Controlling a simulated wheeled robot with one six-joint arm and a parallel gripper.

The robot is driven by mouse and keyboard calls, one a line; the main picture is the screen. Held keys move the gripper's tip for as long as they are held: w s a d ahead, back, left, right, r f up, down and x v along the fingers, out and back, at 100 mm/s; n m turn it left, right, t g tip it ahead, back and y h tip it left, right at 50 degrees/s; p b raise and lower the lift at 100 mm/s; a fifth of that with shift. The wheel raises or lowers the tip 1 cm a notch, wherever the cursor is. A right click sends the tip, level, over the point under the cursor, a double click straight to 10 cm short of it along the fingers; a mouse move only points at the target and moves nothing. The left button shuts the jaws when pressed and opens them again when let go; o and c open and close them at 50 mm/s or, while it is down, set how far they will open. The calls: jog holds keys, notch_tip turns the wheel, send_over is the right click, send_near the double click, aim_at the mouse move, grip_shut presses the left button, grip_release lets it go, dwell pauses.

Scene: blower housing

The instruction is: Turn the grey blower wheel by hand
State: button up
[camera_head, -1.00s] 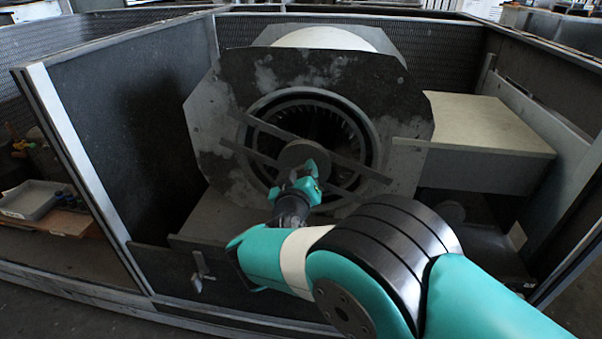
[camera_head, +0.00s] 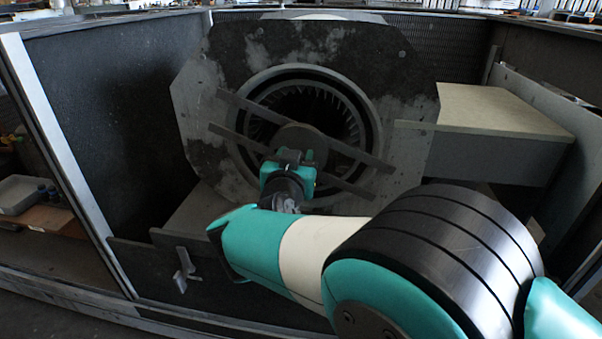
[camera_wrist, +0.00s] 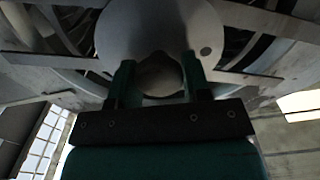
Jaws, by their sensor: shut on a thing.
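The grey blower wheel (camera_head: 346,118) shows as a ring of dark vanes inside the round opening of the housing's front plate. A round grey hub disc (camera_head: 305,138) sits at its middle, with slanted bars across the opening. My gripper (camera_head: 294,157) is at the lower left of this disc and hides part of it. In the wrist view my gripper (camera_wrist: 158,66) has a finger on each side of a rounded grey hub piece (camera_wrist: 160,78), below the large grey disc (camera_wrist: 155,25). The exact finger contact is dark and hard to see.
The slanted bars (camera_head: 350,185) pass close to my gripper. A box with a pale top (camera_head: 490,105) stands at the right. Dark side panels and a low front panel (camera_head: 205,275) with a latch enclose the housing. A grey tray (camera_head: 20,193) lies outside at the left.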

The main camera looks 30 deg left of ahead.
jog(key=m+b, duration=0.1)
jog(key=b, duration=0.1)
jog(key=f+m+b, duration=0.1)
jog(key=m+b, duration=0.1)
jog(key=b, duration=0.1)
jog(key=shift+d+m, duration=0.1)
jog(key=shift+m, duration=0.2)
jog(key=m+b, duration=0.4)
jog(key=b, duration=0.3)
jog(key=shift+m, duration=0.3)
jog(key=m+b, duration=0.3)
jog(key=b, duration=0.1)
jog(key=shift+b, duration=0.35)
jog(key=shift+r+m+b, duration=0.2)
jog(key=shift+m+b, duration=0.7)
jog(key=shift+b, duration=0.1)
jog(key=shift+r, duration=0.1)
jog(key=o, duration=1.3)
jog(key=shift+c, duration=0.2)
